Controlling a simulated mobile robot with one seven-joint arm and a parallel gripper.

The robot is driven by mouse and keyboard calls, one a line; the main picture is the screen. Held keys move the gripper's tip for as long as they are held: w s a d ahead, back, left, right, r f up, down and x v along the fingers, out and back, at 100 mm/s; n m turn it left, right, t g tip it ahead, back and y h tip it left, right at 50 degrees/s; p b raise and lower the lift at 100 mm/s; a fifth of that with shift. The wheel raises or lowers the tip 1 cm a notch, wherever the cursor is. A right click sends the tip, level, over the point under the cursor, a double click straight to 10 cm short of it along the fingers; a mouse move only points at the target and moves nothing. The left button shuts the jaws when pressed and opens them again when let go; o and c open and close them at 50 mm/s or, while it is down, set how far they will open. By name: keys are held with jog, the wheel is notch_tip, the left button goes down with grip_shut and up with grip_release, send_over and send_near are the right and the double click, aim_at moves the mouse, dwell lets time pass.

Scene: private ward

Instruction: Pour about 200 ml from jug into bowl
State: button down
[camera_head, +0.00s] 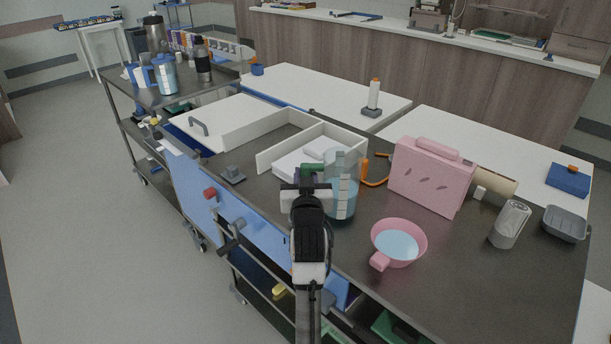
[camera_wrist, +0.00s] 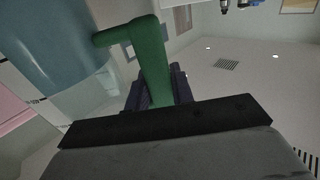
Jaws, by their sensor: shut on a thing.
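The jug (camera_head: 341,198) is clear, with blue liquid in its lower part and a green handle (camera_wrist: 152,62). It looks upright in the head view, at the near edge of the dark worktop. My gripper (camera_head: 309,183) is shut on the green handle, on the jug's left side. In the wrist view the dark fingers (camera_wrist: 155,92) close around the handle and the jug wall (camera_wrist: 62,45) fills the upper left. The pink bowl (camera_head: 415,228) stands to the right of the jug, apart from it, with pale blue liquid inside. I cannot tell whether the jug's base touches the worktop.
A pink case (camera_head: 430,178) stands behind the bowl. A silver can (camera_head: 510,224) and a grey dish (camera_head: 565,224) are to the right.

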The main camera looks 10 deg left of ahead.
jog(key=shift+f+b, duration=0.45)
jog(key=shift+f, duration=0.15)
jog(key=c, duration=1.1)
grip_release()
jog(key=shift+c, duration=0.2)
jog(key=shift+f, duration=0.1)
jog(key=s, duration=0.3)
jog(key=s+d, duration=0.1)
jog(key=s, duration=0.5)
jog(key=shift+d, duration=0.2)
